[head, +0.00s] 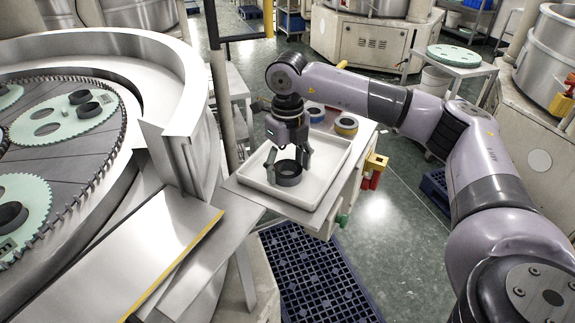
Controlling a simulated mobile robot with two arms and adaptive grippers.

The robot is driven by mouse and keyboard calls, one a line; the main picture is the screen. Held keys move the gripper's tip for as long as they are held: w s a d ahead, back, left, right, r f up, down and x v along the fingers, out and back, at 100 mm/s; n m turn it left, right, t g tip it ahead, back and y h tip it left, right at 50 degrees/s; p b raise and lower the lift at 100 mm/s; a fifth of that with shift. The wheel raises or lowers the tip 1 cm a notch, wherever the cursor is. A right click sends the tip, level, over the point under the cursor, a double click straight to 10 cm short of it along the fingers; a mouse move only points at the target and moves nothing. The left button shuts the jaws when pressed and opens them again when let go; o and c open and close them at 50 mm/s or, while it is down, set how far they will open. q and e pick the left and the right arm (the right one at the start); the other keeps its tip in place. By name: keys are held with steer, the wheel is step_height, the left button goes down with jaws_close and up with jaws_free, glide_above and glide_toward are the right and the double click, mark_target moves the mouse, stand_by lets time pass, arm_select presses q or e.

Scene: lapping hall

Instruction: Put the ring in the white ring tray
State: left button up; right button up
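A dark grey ring (288,179) is in the white ring tray (329,187), near its middle, and looks to be flat on the tray floor. My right gripper (287,169) points down over the tray, with one finger at each side of the ring. The fingers are very close to the ring's outer wall. I cannot tell whether they press on it or stand just clear. My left gripper is not in view.
The large lapping machine (130,42) fills the left, with toothed green carriers (66,124) holding dark rings. Two round items (346,125) stand just behind the tray. A blue slatted pallet (318,280) lies on the floor below. Open green floor is at right.

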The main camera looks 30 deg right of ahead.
steer(key=shift+o, duration=0.8)
steer(key=shift+r, duration=0.65)
step_height(320, 180, up, 11)
steer(key=b, duration=0.2)
